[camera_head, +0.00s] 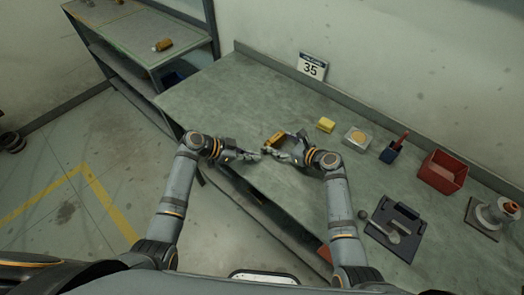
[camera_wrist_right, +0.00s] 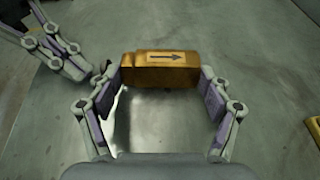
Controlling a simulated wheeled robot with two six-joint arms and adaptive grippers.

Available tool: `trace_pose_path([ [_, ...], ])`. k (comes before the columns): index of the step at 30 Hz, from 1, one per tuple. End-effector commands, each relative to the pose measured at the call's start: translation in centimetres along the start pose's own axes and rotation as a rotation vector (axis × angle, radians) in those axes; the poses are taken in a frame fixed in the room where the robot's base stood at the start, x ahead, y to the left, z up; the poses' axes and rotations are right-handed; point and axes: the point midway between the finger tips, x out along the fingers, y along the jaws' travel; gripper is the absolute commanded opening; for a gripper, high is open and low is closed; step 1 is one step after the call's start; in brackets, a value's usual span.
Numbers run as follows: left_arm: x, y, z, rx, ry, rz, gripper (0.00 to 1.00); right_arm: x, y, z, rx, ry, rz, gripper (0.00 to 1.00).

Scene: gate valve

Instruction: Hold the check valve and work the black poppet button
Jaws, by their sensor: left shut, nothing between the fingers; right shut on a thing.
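The check valve is a brass-coloured block with a black arrow pointing right, seen in the right wrist view (camera_wrist_right: 162,70) and in the head view (camera_head: 273,141). My right gripper (camera_wrist_right: 161,84) is shut on it, one finger at each end, above the bench. A small dark spot at the valve's left end may be the black poppet button (camera_wrist_right: 105,66), but it is too small to be sure. My left gripper (camera_head: 254,156) is shut and empty. Its fingertips are close to the valve's left end; I cannot tell whether they touch.
The grey bench (camera_head: 225,95) is clear to the left. Along its back are a yellow block (camera_head: 326,125), a pad with a round disc (camera_head: 357,138), a dark holder (camera_head: 390,153), a red bin (camera_head: 443,171) and a grey fixture (camera_head: 497,213). A black tray (camera_head: 398,228) lies near the front.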

Motion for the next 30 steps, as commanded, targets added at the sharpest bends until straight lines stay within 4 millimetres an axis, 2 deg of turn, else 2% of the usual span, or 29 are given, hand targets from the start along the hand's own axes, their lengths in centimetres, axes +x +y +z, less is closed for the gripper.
trace_pose_path([
  [30,0.61,-0.46,-0.47,0.0,0.0,0.0,0.0,0.0,-0.01,-0.01,0.0,0.0,0.0,0.27],
])
